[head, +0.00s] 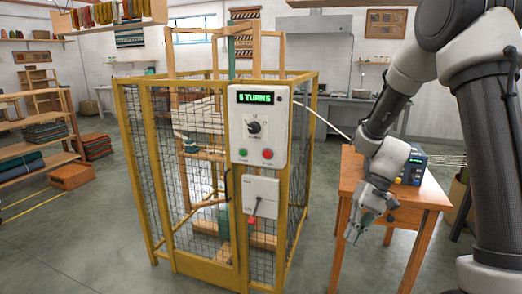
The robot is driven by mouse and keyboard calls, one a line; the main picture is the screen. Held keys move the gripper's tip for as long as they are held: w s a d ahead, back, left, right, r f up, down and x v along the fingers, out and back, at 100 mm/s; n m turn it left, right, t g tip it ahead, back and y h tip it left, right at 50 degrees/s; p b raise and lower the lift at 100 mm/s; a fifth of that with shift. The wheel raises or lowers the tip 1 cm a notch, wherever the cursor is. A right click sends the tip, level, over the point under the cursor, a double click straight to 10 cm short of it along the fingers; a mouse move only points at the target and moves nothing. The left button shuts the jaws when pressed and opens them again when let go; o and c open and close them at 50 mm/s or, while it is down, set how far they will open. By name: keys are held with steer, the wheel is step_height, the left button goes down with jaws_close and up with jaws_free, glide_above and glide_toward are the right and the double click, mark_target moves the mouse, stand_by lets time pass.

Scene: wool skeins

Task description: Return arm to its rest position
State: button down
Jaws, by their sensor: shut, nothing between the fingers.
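My arm comes in from the right of the head view and bends down toward the middle right. My gripper (353,236) hangs at its end, pointing down, in front of the left part of a wooden table (428,193). Its fingers are together and I see nothing held in them. Whether it touches the table cannot be told from this view.
A yellow-framed mesh cage (137,180) stands left of my gripper. Its control panel (259,125) reads "6 TURNS" and has a knob and two buttons. A dark blue device (413,168) sits on the table. Shelves (40,150) stand at far left. Floor is clear in front.

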steer(key=s+d+r+t+h, duration=0.2)
steer(key=s+d+r+t, duration=0.2)
steer(key=s+r, duration=0.4)
steer(key=s+d+r+t+h, duration=0.3)
steer(key=s+d+r, duration=0.4)
steer(key=r, duration=0.5)
steer(key=shift+s+d+t, duration=0.25)
steer(key=shift+s+t, duration=0.15)
steer(key=shift+s, duration=0.05)
